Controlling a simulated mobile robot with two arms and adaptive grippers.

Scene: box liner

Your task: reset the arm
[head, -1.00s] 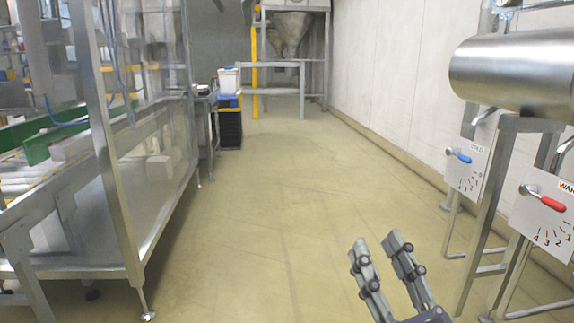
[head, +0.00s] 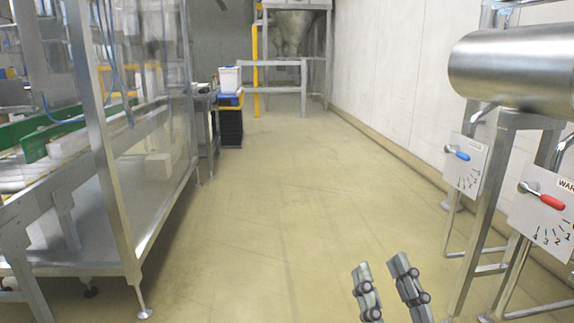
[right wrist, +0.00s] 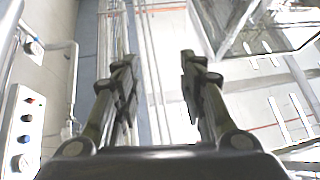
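My right gripper (head: 382,278) shows at the bottom of the head view, right of centre. Its two fingers point up and stand apart, with only bare floor behind them. In the right wrist view my right gripper (right wrist: 158,75) is open, with nothing between its fingers. My left gripper is in neither view.
A framed machine with clear panels (head: 150,165) and a conveyor stands at the left. At the right are a steel cylinder (head: 515,68), a blue-handled dial plate (head: 465,167) and a red-handled one (head: 543,215). Stacked crates (head: 231,125) stand far back. The floor (head: 270,200) between is clear.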

